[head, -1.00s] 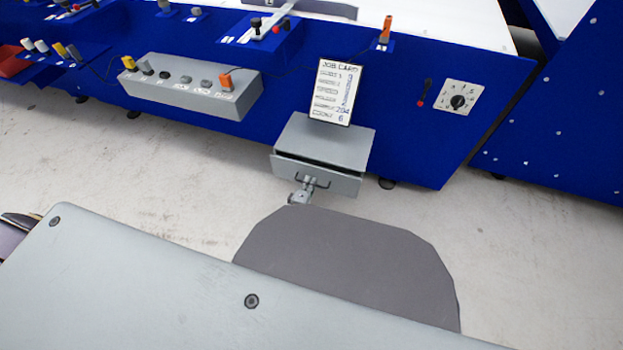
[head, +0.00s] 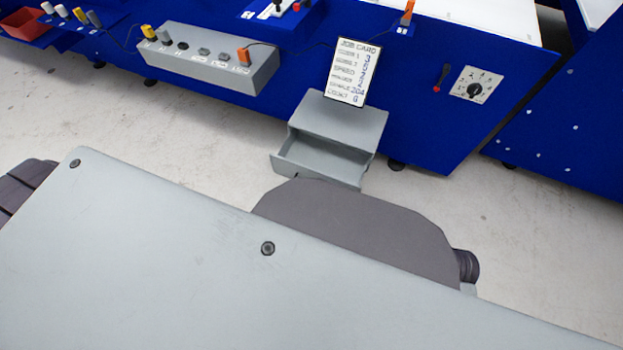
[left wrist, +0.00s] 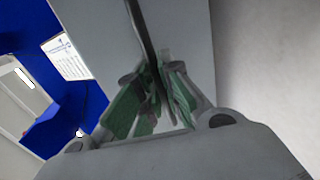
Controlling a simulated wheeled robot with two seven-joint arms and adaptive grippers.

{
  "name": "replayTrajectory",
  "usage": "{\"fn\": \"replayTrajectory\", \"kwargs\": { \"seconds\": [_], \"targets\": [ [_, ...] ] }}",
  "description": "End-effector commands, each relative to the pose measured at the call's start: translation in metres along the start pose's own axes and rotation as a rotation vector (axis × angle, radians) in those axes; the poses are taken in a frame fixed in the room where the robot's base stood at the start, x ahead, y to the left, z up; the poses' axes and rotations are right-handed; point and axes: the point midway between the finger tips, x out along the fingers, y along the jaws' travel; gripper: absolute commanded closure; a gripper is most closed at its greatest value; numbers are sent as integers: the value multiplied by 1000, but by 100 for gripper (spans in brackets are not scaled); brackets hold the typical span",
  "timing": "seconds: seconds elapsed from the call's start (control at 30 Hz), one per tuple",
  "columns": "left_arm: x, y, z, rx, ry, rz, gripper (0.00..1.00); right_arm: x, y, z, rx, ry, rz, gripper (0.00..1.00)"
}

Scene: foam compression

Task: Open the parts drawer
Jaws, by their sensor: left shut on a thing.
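The parts drawer (head: 318,160) is pulled out of its small grey cabinet (head: 340,118), and its open inside shows in the head view. My left gripper (left wrist: 153,92) is shut on the dark drawer handle (left wrist: 139,28) in the left wrist view, with its green-padded fingers on either side of the bar. The grey drawer front (left wrist: 185,35) fills the area behind the handle there. In the head view my own body hides the left gripper and the handle. My right gripper is in neither view.
The cabinet is at the front of a blue machine (head: 420,110), below a job card (head: 353,72). A grey control box (head: 205,62) with several knobs is to the left. Pale floor (head: 200,135) is clear around the drawer.

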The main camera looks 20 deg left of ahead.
Motion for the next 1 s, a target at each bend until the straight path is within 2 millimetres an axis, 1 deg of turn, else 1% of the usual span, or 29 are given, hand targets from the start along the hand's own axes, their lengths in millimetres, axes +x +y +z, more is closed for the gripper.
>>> {"fn": "replayTrajectory", "kwargs": {
  "seconds": [0.27, 0.3, 0.43, 0.47, 0.8, 1.0],
  "targets": [
    [-1, -2, -1, 1, 0, -3, 100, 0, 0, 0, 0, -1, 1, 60],
    [-1, -2, -1, 1, 0, -3, 88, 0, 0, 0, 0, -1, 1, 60],
    [0, -1, -1, 1, 0, -2, 72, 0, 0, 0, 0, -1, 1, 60],
    [0, -1, 0, 1, 0, -2, 70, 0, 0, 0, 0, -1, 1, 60],
    [0, 0, 0, 0, 0, 0, 70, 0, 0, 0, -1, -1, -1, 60],
    [-5, 0, 0, 0, 0, 0, 70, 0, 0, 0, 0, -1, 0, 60]
  ]
}}
